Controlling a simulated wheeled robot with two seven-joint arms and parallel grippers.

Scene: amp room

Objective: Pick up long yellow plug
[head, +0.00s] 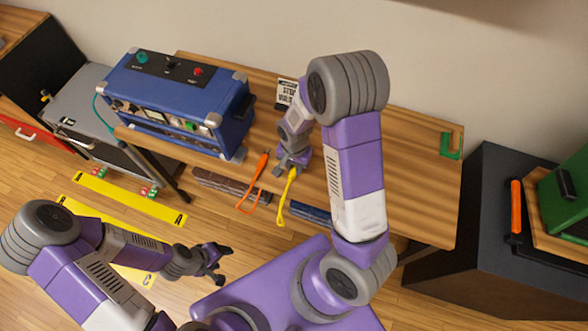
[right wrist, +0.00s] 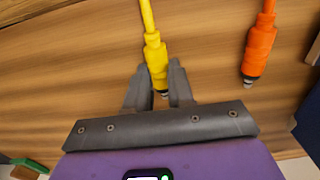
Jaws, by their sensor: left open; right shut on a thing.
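The long yellow plug (right wrist: 155,57) lies between the fingers of my right gripper (right wrist: 160,88), which is shut on it near its metal tip. In the head view the yellow plug (head: 293,178) shows beside my right gripper (head: 285,166) at the front edge of the wooden table (head: 410,190), its cable hanging in a loop below the edge. My left gripper (head: 222,264) is open and empty, low over the floor at the left, away from the table.
An orange plug (head: 264,160) lies just left of the yellow one, also in the right wrist view (right wrist: 259,45). A blue amplifier (head: 185,95) stands on the table's left. A green bracket (head: 452,145) is at the right end. The table's right part is clear.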

